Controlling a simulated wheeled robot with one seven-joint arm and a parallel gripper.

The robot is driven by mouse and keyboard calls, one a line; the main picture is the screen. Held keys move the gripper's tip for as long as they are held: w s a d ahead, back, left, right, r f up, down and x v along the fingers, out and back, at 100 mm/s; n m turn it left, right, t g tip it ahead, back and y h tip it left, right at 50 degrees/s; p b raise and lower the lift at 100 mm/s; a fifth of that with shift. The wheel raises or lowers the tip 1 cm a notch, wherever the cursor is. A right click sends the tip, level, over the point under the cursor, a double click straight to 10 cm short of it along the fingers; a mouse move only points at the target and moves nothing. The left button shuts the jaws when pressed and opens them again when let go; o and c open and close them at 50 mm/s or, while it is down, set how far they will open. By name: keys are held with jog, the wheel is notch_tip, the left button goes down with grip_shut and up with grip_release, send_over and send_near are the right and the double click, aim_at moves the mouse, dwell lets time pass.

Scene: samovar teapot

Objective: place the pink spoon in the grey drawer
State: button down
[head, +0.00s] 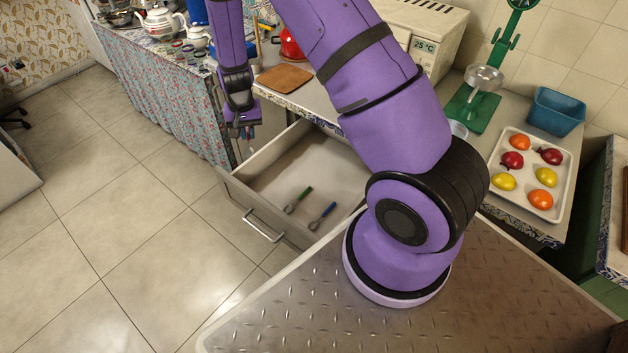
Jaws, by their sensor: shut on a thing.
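The grey drawer (229,190) is pulled open below the counter, with its metal handle facing the lower left. Inside lie a spoon with a green handle (298,200) and a spoon with a blue handle (322,216), side by side. My gripper (247,133) points down near the drawer's back left corner, above the level of its rim. It is shut on a thin thing that looks like the pink spoon; only a small, unclear part of it shows. I cannot tell whether it is over the drawer or just outside its left wall.
A wooden board (284,79) and a red kettle (290,46) stand on the counter behind the drawer. A white tray (563,205) of fruit and vegetables, a blue bin (556,111) and a green scale (470,108) are at right. The drawer's middle has free room.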

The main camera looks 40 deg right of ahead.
aim_at(280, 182)
jog(key=s+d+f+m, duration=0.1)
jog(key=f+m, duration=0.2)
jog(key=f, duration=0.3)
jog(key=s+d+f+m, duration=0.2)
jog(key=f+m, duration=0.1)
jog(key=f, duration=0.4)
jog(key=s+d+f+m, duration=0.1)
jog(key=d+f+m, duration=0.1)
jog(key=f, duration=0.5)
jog(key=shift+s+d+f+m, duration=0.15)
jog(key=shift+s+f+m, duration=0.1)
jog(key=shift+m, duration=0.35)
jog(key=c, duration=1.1)
grip_release()
jog(key=shift+c, duration=0.2)
